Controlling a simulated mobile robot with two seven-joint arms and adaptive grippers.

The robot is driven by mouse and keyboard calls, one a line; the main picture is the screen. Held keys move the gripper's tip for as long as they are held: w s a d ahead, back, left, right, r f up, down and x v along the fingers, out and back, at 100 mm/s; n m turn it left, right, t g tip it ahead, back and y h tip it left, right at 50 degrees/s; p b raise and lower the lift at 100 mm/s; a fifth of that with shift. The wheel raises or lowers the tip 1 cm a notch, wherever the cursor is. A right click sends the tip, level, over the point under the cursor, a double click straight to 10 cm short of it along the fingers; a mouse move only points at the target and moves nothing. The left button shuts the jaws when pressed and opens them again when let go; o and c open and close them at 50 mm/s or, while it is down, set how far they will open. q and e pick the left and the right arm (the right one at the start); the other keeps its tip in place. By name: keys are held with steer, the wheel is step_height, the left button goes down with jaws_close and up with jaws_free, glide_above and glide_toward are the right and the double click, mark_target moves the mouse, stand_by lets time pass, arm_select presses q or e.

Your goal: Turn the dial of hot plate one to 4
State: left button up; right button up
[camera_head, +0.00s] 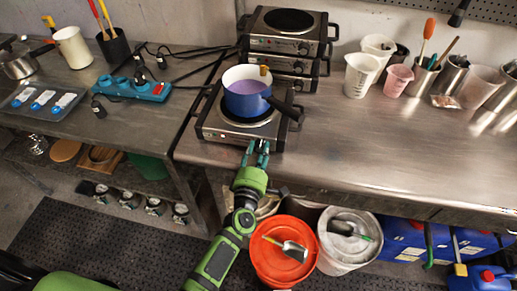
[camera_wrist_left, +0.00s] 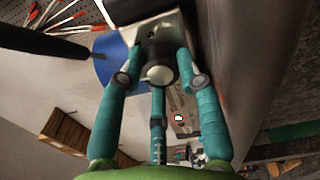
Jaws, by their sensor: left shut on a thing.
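The front hot plate (camera_head: 212,131) stands near the table's front edge with a blue saucepan (camera_head: 245,104) holding purple liquid on its burner. My left gripper (camera_head: 257,152) reaches up to the hot plate's front face, its teal fingers hiding the dial in the head view. In the left wrist view the dial (camera_wrist_left: 159,74), dark with a pale round face, sits between the fingers of my left gripper (camera_wrist_left: 160,85). The fingers are closed around it. The dial's number marks cannot be read. My right gripper is not in view.
More hot plates (camera_head: 289,44) are stacked behind. The pan's dark handle (camera_head: 284,108) points right. A blue power strip (camera_head: 133,89) with cables lies left; cups (camera_head: 361,74) stand back right. An orange-lidded bucket (camera_head: 284,262) is below. The right tabletop front is clear.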

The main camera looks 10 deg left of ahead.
arm_select(q)
steer(key=m, duration=0.2)
steer(key=m+p, duration=0.1)
steer(key=m, duration=0.1)
steer(key=m+p, duration=0.1)
steer(key=m, duration=0.1)
steer(key=shift+r, duration=0.25)
steer(key=m, duration=0.3)
steer(key=shift+f+p, duration=0.1)
steer(key=shift+p, duration=0.2)
steer(key=shift+f+m, duration=0.1)
steer(key=shift+m, duration=0.4)
steer(key=shift+f, duration=0.1)
steer(key=o, duration=1.1)
steer(key=shift+o, duration=0.2)
steer(key=shift+s+f, duration=0.1)
steer(key=s, duration=1.2)
steer(key=shift+w, duration=0.1)
